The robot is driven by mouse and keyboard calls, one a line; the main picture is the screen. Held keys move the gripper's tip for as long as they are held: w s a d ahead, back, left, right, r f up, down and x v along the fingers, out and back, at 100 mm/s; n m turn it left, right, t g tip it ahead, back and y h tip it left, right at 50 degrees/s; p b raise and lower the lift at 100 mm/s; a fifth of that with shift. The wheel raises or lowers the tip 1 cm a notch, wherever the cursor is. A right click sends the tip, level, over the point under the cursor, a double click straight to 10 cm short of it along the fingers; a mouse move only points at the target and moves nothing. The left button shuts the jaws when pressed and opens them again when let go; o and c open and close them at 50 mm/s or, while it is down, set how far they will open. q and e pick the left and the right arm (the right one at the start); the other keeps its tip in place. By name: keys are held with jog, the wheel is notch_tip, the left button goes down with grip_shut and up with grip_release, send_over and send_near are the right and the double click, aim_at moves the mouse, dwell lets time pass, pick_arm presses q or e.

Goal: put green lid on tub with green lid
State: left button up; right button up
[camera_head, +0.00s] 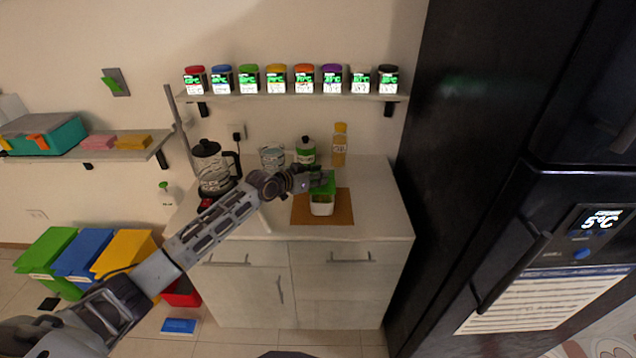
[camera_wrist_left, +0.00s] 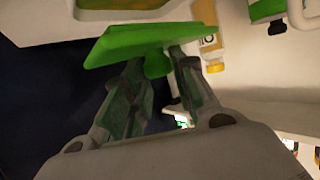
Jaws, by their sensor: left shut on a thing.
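The green lid (camera_head: 326,184) is in my left gripper (camera_head: 308,182), just above and behind the white tub (camera_head: 321,209). In the left wrist view, the fingers of my left gripper (camera_wrist_left: 158,72) are closed on the knob under the flat green lid (camera_wrist_left: 140,42), as that view shows it. My right gripper is out of view.
The counter (camera_head: 385,215) also holds a blender (camera_head: 212,168), a glass jar (camera_head: 272,157), a green-and-white container (camera_head: 305,151) and a yellow-capped bottle (camera_head: 340,146) behind. A shelf (camera_head: 290,97) of spice jars hangs above. A black fridge (camera_head: 470,130) bounds the right.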

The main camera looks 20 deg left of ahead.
pick_arm(q)
notch_tip(320, 180, down, 2)
jog(key=shift+f, duration=0.65)
jog(key=shift+f+b, duration=0.35)
jog(key=shift+b, duration=0.05)
jog(key=o, duration=1)
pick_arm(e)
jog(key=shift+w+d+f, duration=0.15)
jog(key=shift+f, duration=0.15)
pick_arm(q)
jog(key=shift+r, duration=0.1)
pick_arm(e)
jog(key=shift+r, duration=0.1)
